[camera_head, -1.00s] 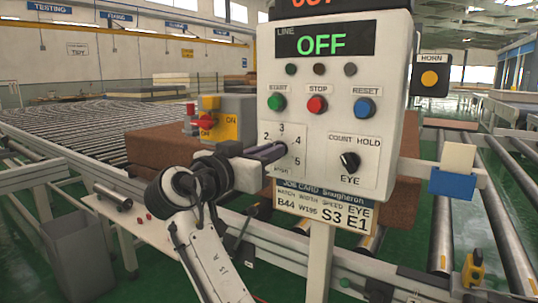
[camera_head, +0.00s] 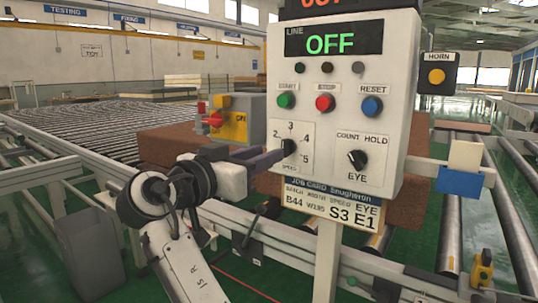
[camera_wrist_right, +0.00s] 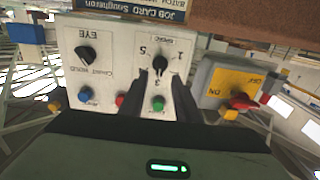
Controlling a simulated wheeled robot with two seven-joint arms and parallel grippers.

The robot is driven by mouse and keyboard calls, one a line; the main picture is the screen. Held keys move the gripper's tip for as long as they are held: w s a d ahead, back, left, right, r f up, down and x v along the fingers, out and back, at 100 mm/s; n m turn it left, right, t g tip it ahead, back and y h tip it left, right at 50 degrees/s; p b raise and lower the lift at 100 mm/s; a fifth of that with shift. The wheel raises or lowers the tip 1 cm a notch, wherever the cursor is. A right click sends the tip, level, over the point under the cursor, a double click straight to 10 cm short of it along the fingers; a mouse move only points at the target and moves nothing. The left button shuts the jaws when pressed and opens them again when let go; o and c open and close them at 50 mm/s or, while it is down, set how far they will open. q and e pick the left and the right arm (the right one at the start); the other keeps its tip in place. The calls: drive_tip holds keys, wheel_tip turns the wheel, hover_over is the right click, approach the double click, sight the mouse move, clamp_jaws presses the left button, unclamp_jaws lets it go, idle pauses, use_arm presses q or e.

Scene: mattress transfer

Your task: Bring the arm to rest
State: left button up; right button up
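My right gripper (camera_head: 268,160) reaches from the left to the speed dial on the white control panel (camera_head: 315,180). In the right wrist view its two dark fingers (camera_wrist_right: 160,84) are apart, with the black speed knob (camera_wrist_right: 160,63) showing between and beyond their tips. The gripper looks open; whether a fingertip touches the knob is unclear. The knob (camera_head: 289,147) seems to point toward 3 in the wrist view. The line display (camera_head: 331,39) reads OFF. The job card (camera_head: 335,206) below shows S3 and E1. My left gripper is not in view.
A yellow and grey switch box with a red handle (camera_head: 214,119) stands left of the panel, close to my arm. Roller conveyors (camera_head: 100,120) lie behind.

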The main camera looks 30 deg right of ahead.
drive_tip(key=shift+v, duration=0.9)
